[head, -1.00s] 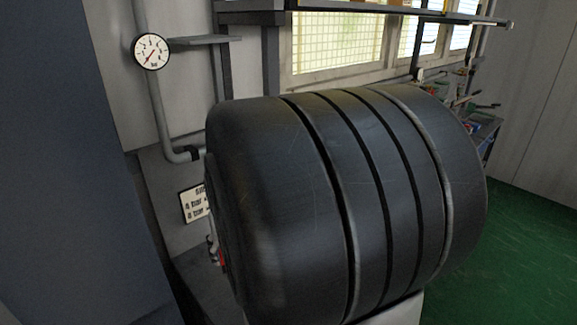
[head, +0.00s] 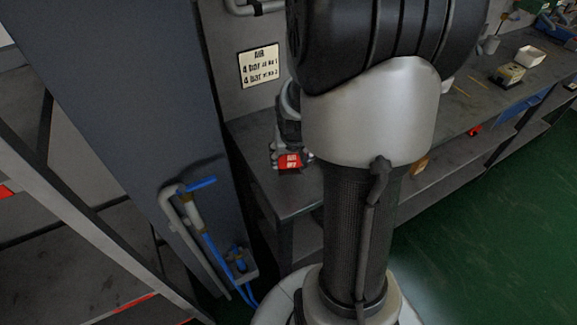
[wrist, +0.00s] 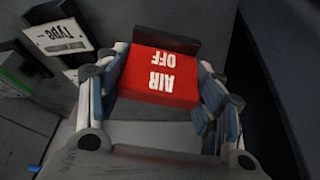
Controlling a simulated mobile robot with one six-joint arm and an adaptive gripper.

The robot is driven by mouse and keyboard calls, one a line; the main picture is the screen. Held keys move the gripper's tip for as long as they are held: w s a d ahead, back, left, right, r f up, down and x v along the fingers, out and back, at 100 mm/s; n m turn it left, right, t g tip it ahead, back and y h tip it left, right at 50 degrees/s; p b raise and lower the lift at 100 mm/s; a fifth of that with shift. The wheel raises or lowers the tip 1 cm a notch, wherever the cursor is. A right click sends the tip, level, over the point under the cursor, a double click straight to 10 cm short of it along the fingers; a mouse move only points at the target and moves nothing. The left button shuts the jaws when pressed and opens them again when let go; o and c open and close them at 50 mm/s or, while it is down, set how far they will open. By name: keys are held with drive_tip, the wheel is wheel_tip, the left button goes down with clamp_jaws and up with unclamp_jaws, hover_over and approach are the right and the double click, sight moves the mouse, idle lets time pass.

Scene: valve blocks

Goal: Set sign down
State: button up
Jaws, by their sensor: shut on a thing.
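The sign (head: 290,162) is a red block with white "AIR OFF" lettering. In the head view it shows over the left end of the grey workbench (head: 262,132). In the wrist view the sign (wrist: 160,82) sits between the two fingers, its lettering upside down. My gripper (wrist: 163,65) is shut on it, one finger at each side. In the head view my gripper (head: 288,135) is partly hidden behind my arm. I cannot tell whether the sign touches the bench top.
A placard (head: 259,66) about air pressure hangs on the wall behind. A block with a "TYPE" label (wrist: 60,36) and a green-sided box (wrist: 18,68) lie left of the sign in the wrist view. A dark panel (head: 120,80) with blue hoses (head: 212,245) stands left of the bench.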

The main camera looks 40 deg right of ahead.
sight(292, 163)
drive_tip(key=shift+f+b, duration=1.05)
drive_tip(key=shift+f, duration=1.05)
drive_tip(key=shift+f, duration=0.1)
drive_tip(key=o, duration=1.1)
drive_tip(key=shift+r, duration=0.45)
drive_tip(key=p+v, duration=0.5)
drive_tip(key=v, duration=0.6)
drive_tip(key=shift+s+a+r, duration=0.15)
drive_tip(key=shift+s, duration=0.05)
